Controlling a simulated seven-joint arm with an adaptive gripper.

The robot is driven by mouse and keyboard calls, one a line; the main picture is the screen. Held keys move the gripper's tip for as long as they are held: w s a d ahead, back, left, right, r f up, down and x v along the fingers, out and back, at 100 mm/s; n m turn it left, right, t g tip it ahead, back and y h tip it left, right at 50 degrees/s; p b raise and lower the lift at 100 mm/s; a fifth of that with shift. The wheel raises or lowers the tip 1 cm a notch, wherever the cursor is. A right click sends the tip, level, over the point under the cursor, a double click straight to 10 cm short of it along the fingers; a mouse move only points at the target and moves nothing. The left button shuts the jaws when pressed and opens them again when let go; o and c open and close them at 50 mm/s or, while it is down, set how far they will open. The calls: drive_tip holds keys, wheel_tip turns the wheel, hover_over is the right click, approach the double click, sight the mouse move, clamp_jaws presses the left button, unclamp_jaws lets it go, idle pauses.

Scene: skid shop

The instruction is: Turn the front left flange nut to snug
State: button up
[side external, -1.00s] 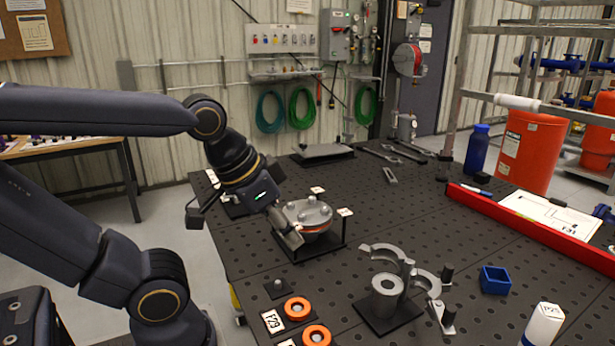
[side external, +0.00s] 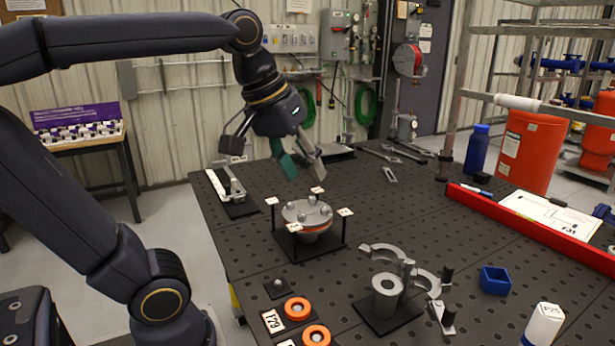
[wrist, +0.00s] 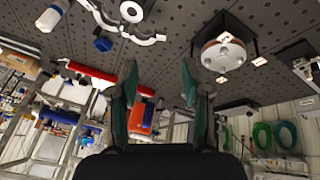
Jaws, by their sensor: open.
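The flange (side external: 308,215) is a grey round plate with several nuts on top and an orange ring below. It sits on a dark stand with white tagged posts at its corners. It also shows in the wrist view (wrist: 222,52), at the upper right. My gripper (side external: 302,172) is above and behind the flange, tilted, with its fingers spread and nothing between them. In the wrist view the two green-sided fingers (wrist: 160,82) stand apart. Which nut is the front left one, and how tight it is, I cannot tell.
Two orange rings (side external: 297,308) lie at the front left. A blue bin (side external: 495,280), a red rail (side external: 530,230) and a blue bottle (side external: 477,150) are on the right. The bench between is mostly clear.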

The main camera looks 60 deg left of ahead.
drive_tip(key=w+a+r+n+g, duration=0.1)
drive_tip(key=w+a+r+n, duration=0.35)
drive_tip(key=w+a, duration=0.25)
drive_tip(key=n+g, duration=0.4)
drive_tip(key=n, duration=0.4)
hover_over(291, 206)
drive_tip(key=a, duration=0.2)
wheel_tip(291, 206, down, 11)
drive_tip(key=shift+m, duration=0.25)
drive_tip(key=f, duration=1.6)
drive_tip(key=shift+w+d+f, duration=0.2)
drive_tip(key=shift+d+f, duration=0.05)
drive_tip(key=shift+d, duration=0.05)
clamp_jaws()
